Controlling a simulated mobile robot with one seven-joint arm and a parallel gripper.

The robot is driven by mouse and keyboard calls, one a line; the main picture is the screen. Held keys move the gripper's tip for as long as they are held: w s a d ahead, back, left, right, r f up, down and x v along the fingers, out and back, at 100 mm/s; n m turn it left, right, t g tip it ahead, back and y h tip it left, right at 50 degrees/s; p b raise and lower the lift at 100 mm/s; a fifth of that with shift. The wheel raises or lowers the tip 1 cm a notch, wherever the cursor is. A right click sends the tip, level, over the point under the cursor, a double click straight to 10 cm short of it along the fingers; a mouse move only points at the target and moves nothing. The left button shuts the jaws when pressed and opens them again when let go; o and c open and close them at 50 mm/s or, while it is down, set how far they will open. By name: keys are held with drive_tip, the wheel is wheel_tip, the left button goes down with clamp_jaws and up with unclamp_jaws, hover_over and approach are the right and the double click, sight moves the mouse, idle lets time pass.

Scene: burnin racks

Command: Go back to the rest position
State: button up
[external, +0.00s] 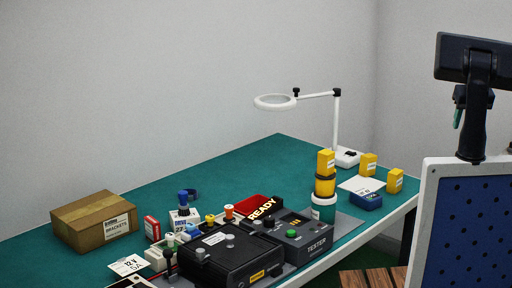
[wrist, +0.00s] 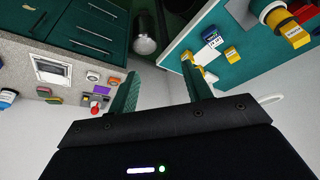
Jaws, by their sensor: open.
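My gripper (wrist: 160,70) shows in the wrist view with its two green fingers spread wide apart. Nothing is between them. In the external view my dark arm end is at the upper right, and a green finger of my gripper (external: 458,117) points down there. It is in the air, to the right of the green bench (external: 250,165) and above a blue perforated panel (external: 470,225). It touches nothing that I can see.
The bench bears a cardboard box (external: 95,222), a black case (external: 222,262), a tester (external: 305,243), a stacked yellow block (external: 326,163), a blue block (external: 366,202) and a magnifier lamp (external: 336,125). The wrist view shows green drawers (wrist: 95,25) and a grey counter (wrist: 60,85).

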drive_tip(key=shift+s+d+f, duration=0.45)
drive_tip(key=shift+s+f, duration=0.1)
drive_tip(key=shift+s, duration=0.25)
